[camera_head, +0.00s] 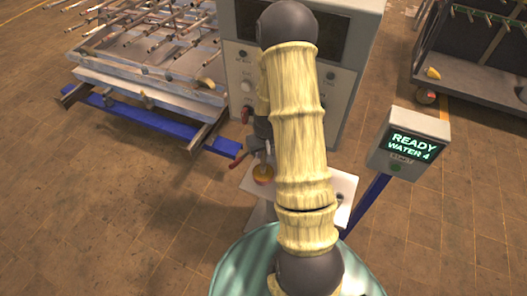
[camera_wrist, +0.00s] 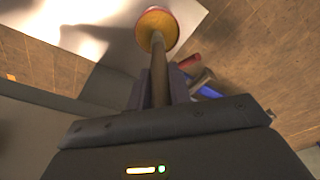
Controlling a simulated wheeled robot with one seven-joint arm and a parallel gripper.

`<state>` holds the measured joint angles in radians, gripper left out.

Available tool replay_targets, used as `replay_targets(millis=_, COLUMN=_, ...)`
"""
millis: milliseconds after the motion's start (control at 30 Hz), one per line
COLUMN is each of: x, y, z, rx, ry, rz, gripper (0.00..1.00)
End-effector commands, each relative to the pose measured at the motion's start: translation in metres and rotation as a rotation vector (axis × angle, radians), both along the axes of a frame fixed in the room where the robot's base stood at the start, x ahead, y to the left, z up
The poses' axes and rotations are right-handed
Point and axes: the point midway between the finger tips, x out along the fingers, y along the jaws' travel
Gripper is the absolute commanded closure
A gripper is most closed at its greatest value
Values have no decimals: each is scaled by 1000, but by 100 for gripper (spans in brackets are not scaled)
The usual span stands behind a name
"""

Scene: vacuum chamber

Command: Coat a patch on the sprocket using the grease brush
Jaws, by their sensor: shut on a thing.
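My gripper (camera_head: 262,148) is shut on the grease brush, left of my arm in the head view. The brush has a brown handle (camera_wrist: 159,78) and a round yellow and reddish head (camera_wrist: 157,28). The head also shows in the head view (camera_head: 263,174), hanging below the fingers over the left part of a white tabletop (camera_head: 342,184). I cannot tell from the views whether the head touches the top. I cannot make out the sprocket for certain. A small dark shape (camera_head: 340,197) shows on the right of the top, and my arm hides the middle.
A grey cabinet (camera_head: 343,108) with knobs stands behind my arm. A rack of rods (camera_head: 150,75) with a blue beam (camera_head: 165,125) is at left. A display post (camera_head: 405,150) reading "READY WATER 4" stands at right. A dark cart (camera_head: 470,75) is at far right. Floor at left is clear.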

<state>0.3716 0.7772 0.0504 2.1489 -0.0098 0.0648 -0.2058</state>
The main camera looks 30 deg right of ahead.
Motion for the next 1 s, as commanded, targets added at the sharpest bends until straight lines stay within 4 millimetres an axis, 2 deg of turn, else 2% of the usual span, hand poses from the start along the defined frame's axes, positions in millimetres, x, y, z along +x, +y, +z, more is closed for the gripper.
replay_targets(millis=467, x=-2, y=0, z=-1, rx=2, ry=5, rz=0, gripper=100)
replay_targets(millis=1000, x=-1, y=0, z=34, rx=0, ry=2, rz=0, gripper=100)
